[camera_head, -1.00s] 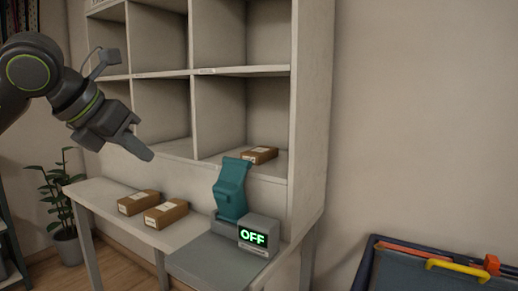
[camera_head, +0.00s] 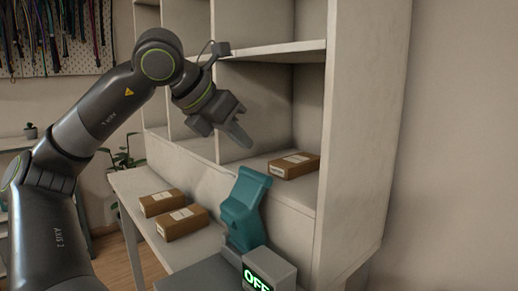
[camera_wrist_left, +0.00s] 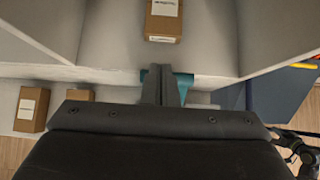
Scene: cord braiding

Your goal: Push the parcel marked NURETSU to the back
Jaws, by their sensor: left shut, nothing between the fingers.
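A brown parcel (camera_head: 293,166) with a white label lies near the front of a lower cubby; it also shows at the top of the left wrist view (camera_wrist_left: 164,32). Two similar parcels lie on the bench below, one at the left (camera_head: 162,202) and one nearer (camera_head: 182,223). The labels are too small to read, so I cannot tell which says NURETSU. My left gripper (camera_head: 240,137) is shut and empty, in front of the cubby and up-left of the shelf parcel, apart from it. In the left wrist view its fingers (camera_wrist_left: 162,85) point toward that parcel. My right gripper is out of view.
The pale cubby shelf (camera_head: 345,130) has upright dividers on both sides of the parcel, with free floor behind it. A teal device (camera_head: 245,205) and a grey box with a green OFF display (camera_head: 268,270) stand below. The bench (camera_head: 135,190) runs left.

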